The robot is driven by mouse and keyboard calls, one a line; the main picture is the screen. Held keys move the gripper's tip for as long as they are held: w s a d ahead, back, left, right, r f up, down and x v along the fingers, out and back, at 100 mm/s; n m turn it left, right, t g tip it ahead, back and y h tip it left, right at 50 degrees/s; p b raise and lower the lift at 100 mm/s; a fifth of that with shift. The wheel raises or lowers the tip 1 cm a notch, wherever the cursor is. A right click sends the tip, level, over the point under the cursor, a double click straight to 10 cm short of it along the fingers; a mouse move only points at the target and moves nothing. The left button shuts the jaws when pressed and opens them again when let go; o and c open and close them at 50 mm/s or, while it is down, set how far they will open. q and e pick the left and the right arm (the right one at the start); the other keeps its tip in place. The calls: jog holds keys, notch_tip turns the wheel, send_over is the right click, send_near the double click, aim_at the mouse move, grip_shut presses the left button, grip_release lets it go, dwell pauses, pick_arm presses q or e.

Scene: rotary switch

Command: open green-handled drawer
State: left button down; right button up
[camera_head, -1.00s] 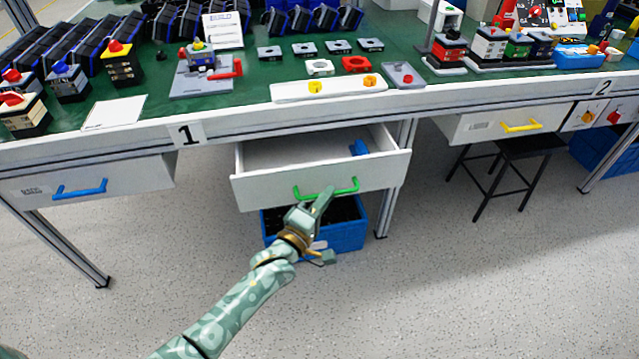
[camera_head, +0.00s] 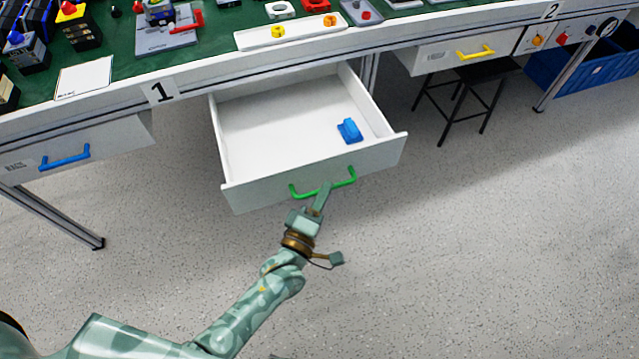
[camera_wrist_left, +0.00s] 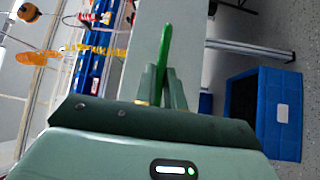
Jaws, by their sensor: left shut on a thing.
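The drawer (camera_head: 262,186) under the workbench stands pulled well out, and its white inside shows. A green handle (camera_head: 343,181) is on its front. My left gripper (camera_head: 322,192) is shut on the green handle near its middle. In the left wrist view, the green handle (camera_wrist_left: 165,50) stands between the fingers of my left gripper (camera_wrist_left: 163,90). A small blue object (camera_head: 349,131) lies inside the drawer towards the right. My right gripper is not in view.
A closed drawer with a blue handle (camera_head: 65,157) is at the left, and one with a yellow handle (camera_head: 476,52) at the right. A black stool (camera_head: 470,95) stands under the bench. A blue crate (camera_wrist_left: 280,110) shows in the left wrist view. The floor in front is clear.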

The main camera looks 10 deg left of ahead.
pick_arm(q)
jog(key=shift+s+f, duration=0.1)
jog(key=shift+f, duration=0.05)
jog(key=c, duration=1.5)
grip_release()
